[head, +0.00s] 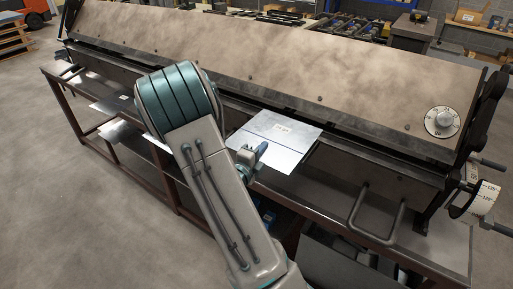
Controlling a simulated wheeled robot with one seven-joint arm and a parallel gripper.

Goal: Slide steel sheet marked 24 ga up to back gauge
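The steel sheet (291,151) is a flat, pale square plate with a small printed label near its back edge; the label seems to read 24 ga. It lies on the bending brake's bed in the middle of the view, its back edge close to the dark gap under the big brown apron (300,70). A dark line runs across it. My gripper (258,153) is at the sheet's front left part, low over it or touching it; I cannot tell which. My arm hides the sheet's left front corner and most of the fingers. I cannot make out a back gauge.
A round dial (443,122) sits on the apron's right end. A bar handle (377,215) sticks out at the front right, and an angle scale (474,199) is at the far right. More sheets (122,133) lie on a lower shelf at left. Open floor lies at left.

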